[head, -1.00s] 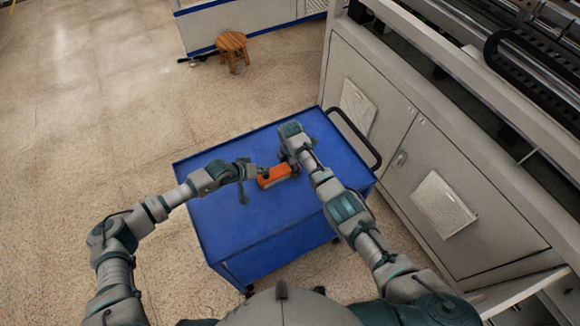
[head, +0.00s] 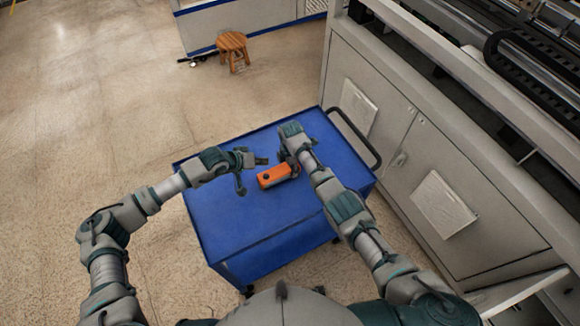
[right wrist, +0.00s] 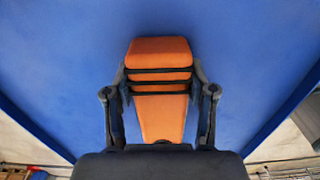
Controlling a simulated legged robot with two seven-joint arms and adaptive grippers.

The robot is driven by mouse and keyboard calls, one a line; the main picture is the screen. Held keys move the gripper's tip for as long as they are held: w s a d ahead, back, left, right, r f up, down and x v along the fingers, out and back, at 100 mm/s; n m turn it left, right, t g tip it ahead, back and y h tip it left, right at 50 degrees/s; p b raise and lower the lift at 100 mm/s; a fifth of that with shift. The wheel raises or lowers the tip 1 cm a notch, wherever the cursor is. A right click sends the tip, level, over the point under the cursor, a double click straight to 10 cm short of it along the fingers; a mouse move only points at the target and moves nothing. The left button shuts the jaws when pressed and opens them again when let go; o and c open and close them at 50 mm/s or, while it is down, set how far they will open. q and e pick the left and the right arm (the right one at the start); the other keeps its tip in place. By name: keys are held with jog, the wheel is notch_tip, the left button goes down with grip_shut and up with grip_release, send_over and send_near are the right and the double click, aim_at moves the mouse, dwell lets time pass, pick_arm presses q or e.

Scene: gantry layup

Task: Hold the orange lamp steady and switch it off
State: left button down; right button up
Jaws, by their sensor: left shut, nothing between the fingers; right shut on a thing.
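The orange lamp (head: 272,178) lies on the blue cart top in the head view, with a small dark spot on its upper face near the left end. It also fills the middle of the right wrist view (right wrist: 162,116), crossed by dark bands. My right gripper (head: 290,168) is shut on the lamp at its right end; in the right wrist view its fingers (right wrist: 160,84) press on both sides. My left gripper (head: 261,160) is shut and empty, just beyond the lamp's left end and apart from it in the picture.
The blue cart (head: 232,222) has bare room left of and in front of the lamp. Its dark handle (head: 357,142) is at the right, close to a grey machine cabinet (head: 388,140). A wooden stool (head: 232,45) stands far back on the open floor.

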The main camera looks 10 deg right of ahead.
jog(key=o, duration=1.4)
jog(key=shift+r, duration=0.1)
